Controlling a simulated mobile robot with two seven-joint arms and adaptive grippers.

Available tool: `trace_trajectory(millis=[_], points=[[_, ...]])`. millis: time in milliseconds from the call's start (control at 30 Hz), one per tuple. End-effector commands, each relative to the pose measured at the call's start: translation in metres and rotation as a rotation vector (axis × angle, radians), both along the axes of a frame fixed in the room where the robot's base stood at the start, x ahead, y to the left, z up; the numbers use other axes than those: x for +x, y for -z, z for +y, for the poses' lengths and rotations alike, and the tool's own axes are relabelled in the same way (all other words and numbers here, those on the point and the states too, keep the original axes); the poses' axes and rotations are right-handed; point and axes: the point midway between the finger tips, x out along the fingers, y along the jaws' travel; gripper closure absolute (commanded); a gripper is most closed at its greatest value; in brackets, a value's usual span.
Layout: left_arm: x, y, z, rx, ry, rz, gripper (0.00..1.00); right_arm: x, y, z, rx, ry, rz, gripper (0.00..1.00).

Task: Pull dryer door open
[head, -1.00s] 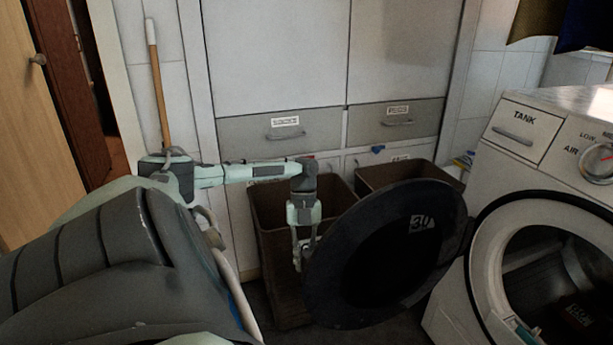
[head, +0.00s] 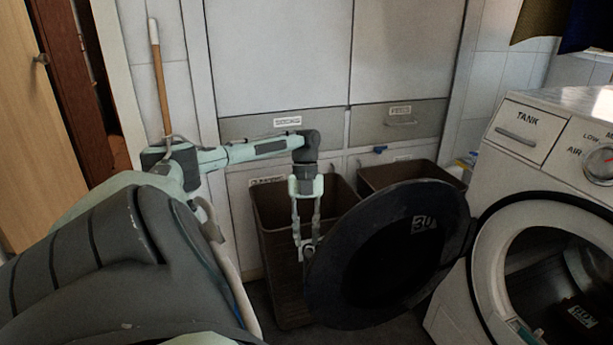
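The dryer (head: 548,190) is the white machine at the right. Its round dark door (head: 385,262), marked 30, stands swung wide open to the left, and the drum opening shows. My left gripper (head: 306,248) points down at the door's far left edge, with a gap between its two fingers. The fingertips are beside a small light piece on the door rim; I cannot tell whether they touch it. My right gripper is not in view.
Two brown bins (head: 280,278) (head: 400,172) stand behind the gripper and the door, in front of white cabinets (head: 280,60) with grey drawers. A wooden-handled stick (head: 158,85) leans on the wall behind my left arm. Little free floor shows.

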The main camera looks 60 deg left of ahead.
Motion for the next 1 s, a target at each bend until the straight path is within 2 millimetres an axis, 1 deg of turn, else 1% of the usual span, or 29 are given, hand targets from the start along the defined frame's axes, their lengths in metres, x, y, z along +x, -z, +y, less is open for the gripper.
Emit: trace_trajectory(millis=[33, 133, 200, 333, 433, 1000], points=[[0.004, -0.010, 0.004, 0.001, -0.001, -0.005, 0.76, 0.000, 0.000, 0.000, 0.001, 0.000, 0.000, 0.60], [0.006, -0.027, 0.010, 0.000, -0.002, -0.004, 0.76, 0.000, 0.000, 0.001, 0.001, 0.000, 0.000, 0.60], [0.008, -0.035, 0.013, 0.001, -0.001, -0.003, 0.76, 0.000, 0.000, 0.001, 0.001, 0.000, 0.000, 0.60], [0.009, -0.045, 0.016, 0.000, 0.000, -0.001, 0.76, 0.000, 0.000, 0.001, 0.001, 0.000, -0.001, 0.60], [0.009, -0.047, 0.017, -0.001, -0.001, 0.001, 0.76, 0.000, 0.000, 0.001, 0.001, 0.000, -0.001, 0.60], [0.009, -0.047, 0.018, 0.001, -0.001, 0.001, 0.76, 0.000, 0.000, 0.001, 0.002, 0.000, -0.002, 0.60]])
